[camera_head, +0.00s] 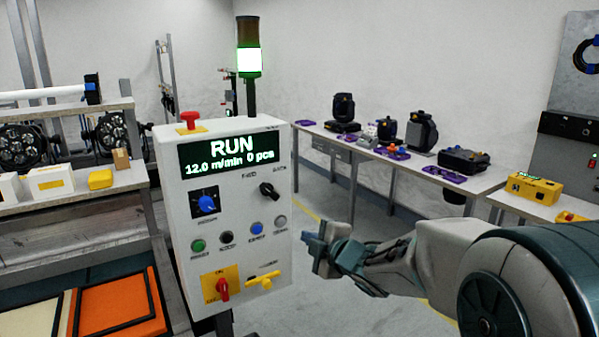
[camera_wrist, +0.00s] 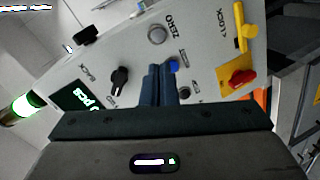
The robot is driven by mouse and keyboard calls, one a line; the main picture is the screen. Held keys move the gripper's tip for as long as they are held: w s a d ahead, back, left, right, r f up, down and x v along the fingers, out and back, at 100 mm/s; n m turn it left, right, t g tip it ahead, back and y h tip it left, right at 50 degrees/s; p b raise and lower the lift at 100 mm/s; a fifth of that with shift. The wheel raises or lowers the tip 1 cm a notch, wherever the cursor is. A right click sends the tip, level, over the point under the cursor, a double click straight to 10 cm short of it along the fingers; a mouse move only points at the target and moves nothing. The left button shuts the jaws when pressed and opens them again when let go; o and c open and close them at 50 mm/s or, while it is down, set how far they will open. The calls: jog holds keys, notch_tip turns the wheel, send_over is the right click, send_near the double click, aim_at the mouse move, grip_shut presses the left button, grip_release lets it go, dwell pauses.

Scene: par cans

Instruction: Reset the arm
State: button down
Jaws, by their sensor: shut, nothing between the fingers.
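My gripper (camera_head: 314,246) is at the right side of the white control box, near its row of buttons in the head view. In the wrist view my gripper (camera_wrist: 160,68) has its two dark blue fingers together, with nothing between them. The control box (camera_head: 270,160) has a display reading RUN, 12.0 m/min, 0 pcs. A blue button (camera_head: 257,228) is on its face; in the wrist view the blue button (camera_wrist: 173,66) shows right by the fingertips. I cannot tell whether they touch it. A red switch (camera_head: 222,288) on a yellow plate is lower down.
A red stop button (camera_head: 190,118) and a lit signal tower (camera_head: 249,62) top the box. A bench with stage lights (camera_head: 422,130) and purple parts stands behind. A shelf with boxes (camera_head: 47,181) is at left. Open floor (camera_head: 330,205) lies between the box and the bench.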

jog(key=s+d+f+m+g+h+p, duration=0.1)
jog(key=s+d+f+m+g+h, duration=0.15)
jog(key=s+d+m+h, duration=0.8)
jog(key=s+d+f+m+g+y+p, duration=0.1)
jog(key=s+m+g, duration=0.6)
jog(key=s, duration=1)
jog(key=d+f+m+y, duration=0.1)
jog(key=m, duration=0.2)
jog(key=shift+s+d+f+p, duration=0.2)
jog(key=shift+d+f+p, duration=0.1)
jog(key=shift+f+p, duration=0.05)
jog(key=shift+g+y, duration=0.25)
